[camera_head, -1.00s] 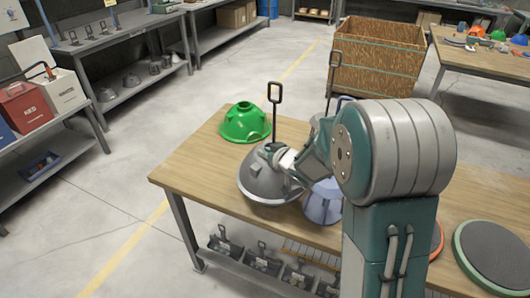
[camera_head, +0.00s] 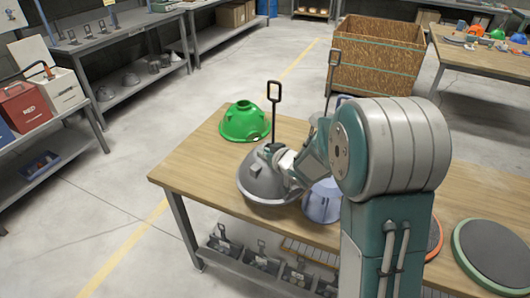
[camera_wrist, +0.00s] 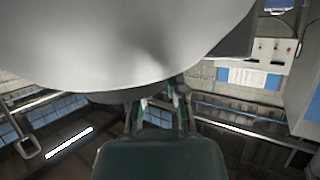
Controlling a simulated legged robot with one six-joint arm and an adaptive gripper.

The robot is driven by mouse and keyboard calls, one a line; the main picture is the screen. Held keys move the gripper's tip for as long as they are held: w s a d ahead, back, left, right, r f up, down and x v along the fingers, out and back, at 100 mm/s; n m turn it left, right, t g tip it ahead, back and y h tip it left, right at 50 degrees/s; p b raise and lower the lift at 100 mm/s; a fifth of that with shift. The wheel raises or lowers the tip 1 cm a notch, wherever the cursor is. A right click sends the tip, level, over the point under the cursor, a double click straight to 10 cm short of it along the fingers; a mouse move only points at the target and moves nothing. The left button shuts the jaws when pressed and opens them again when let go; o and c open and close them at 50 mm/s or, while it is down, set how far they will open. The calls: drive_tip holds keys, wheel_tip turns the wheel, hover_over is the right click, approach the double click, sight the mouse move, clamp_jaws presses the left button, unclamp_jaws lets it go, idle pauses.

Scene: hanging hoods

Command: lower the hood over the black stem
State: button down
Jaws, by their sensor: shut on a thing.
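The grey hood (camera_head: 268,187) is a wide dome low over the left part of the wooden table (camera_head: 190,165). My gripper (camera_head: 275,152) is shut at its top. The black stem (camera_head: 274,112), with a rectangular loop at its upper end, stands upright and shows above the hood's top; its lower part is hidden. I cannot tell whether it passes through the hood or stands behind it, or whether the rim touches the table. In the wrist view the hood (camera_wrist: 120,45) fills the upper part, with my gripper (camera_wrist: 160,98) below it; the grip itself is hidden.
A green hood (camera_head: 245,122) sits just behind the grey one. A pale blue hood (camera_head: 321,203) is close at its right, partly behind my arm. Another looped stem (camera_head: 333,72) stands further back. A dark round disc (camera_head: 495,255) lies at the table's right.

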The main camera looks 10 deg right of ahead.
idle(0.3)
drive_tip(key=c, duration=0.6)
unclamp_jaws()
